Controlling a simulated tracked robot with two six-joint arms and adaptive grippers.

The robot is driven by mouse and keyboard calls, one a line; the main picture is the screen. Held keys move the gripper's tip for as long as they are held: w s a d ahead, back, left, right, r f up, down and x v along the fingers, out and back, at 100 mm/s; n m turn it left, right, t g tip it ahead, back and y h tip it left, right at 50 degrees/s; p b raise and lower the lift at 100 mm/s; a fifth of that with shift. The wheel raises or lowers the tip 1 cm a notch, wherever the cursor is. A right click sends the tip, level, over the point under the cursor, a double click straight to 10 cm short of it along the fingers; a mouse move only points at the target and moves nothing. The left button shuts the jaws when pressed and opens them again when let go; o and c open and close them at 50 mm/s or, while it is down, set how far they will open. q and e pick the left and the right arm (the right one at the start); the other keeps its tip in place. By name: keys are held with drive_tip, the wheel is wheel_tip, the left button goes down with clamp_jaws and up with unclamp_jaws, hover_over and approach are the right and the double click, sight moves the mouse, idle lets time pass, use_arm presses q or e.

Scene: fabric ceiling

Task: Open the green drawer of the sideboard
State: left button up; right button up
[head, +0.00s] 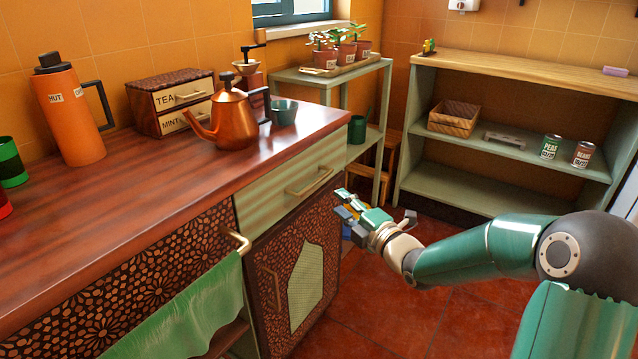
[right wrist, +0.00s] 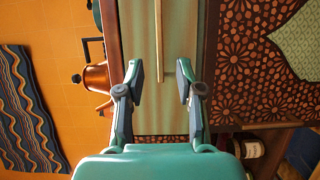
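The green drawer (head: 275,195) is in the sideboard's front, just under the wooden top (head: 110,215). Its front looks flush, so it appears shut. Its brass bar handle (head: 310,181) is to the left of my right gripper (head: 346,207) in the head view. In the right wrist view the drawer front (right wrist: 145,30) runs up the middle, and the handle (right wrist: 159,40) appears as an upright bar. The right gripper's fingers (right wrist: 160,75) are spread and empty, with the handle's lower end in line between them. I cannot see contact. My left gripper is not in view.
A patterned cupboard door (head: 265,275) is below the drawer. A brass rail (head: 238,240) with a green cloth (head: 190,310) is at its left. A copper kettle (head: 233,118) and a green bowl (head: 284,112) stand on top. Red floor (head: 400,310) lies clear in front.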

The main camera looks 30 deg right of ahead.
sight(317, 184)
drive_tip(key=w, duration=1.1)
drive_tip(key=shift+w, duration=0.35)
clamp_jaws()
